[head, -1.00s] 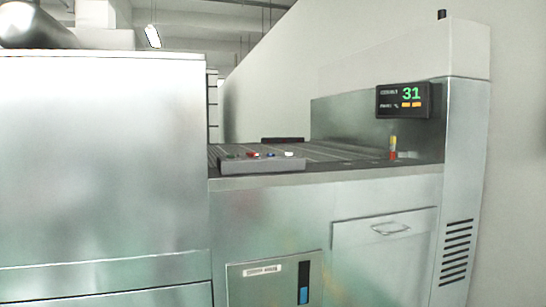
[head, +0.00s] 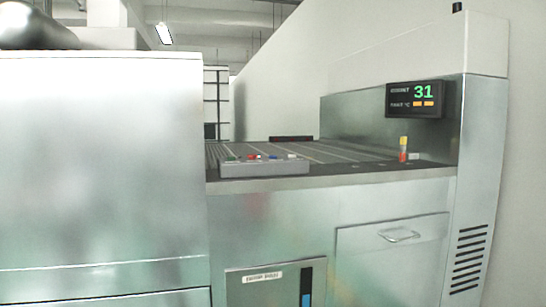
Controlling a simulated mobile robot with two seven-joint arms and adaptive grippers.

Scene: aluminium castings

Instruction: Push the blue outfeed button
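A grey button box (head: 264,169) sits on the front edge of the machine's counter in the head view. On its top is a row of small buttons: green at the left, then a red one (head: 252,157), a blue button (head: 273,157) and a white one (head: 292,156) at the right. The blue button is small and seen nearly edge-on. Neither of my grippers shows in the head view, and nothing touches the box.
A tall metal cabinet (head: 100,165) fills the left side. A display reading 31 (head: 415,100) hangs at the right above a red and yellow cylinder (head: 403,149) on the counter. Below are a handled drawer front (head: 393,262) and a panel with a blue gauge (head: 306,284).

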